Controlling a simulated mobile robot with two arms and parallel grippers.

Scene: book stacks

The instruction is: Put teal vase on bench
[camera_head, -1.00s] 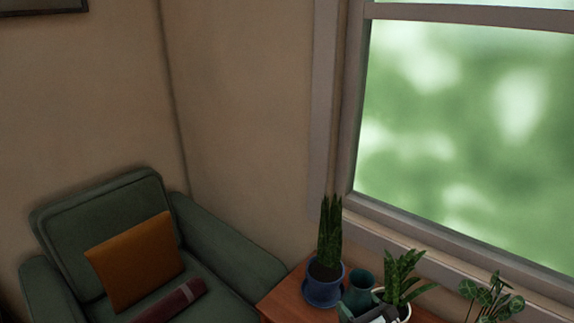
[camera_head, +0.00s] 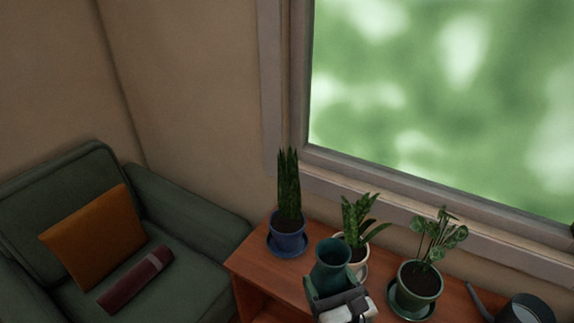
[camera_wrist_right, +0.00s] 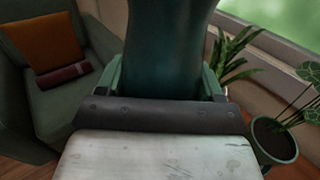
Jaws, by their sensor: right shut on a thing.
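The teal vase (camera_head: 332,262) is upright in my right gripper (camera_head: 336,289), in front of the wooden bench (camera_head: 262,268) below the window in the head view. In the right wrist view the vase (camera_wrist_right: 165,50) fills the upper middle, with the fingers of the right gripper (camera_wrist_right: 165,80) on either side of it. The gripper is shut on the vase. The vase's lower part is hidden by the gripper, and I cannot tell its height relative to the bench top. My left gripper is not in view.
On the bench stand a snake plant in a blue pot (camera_head: 288,240), a plant in a white pot (camera_head: 355,258), a plant in a green pot (camera_head: 418,283) and a dark watering can (camera_head: 525,310). A green armchair (camera_head: 190,285) with an orange cushion (camera_head: 95,240) stands left.

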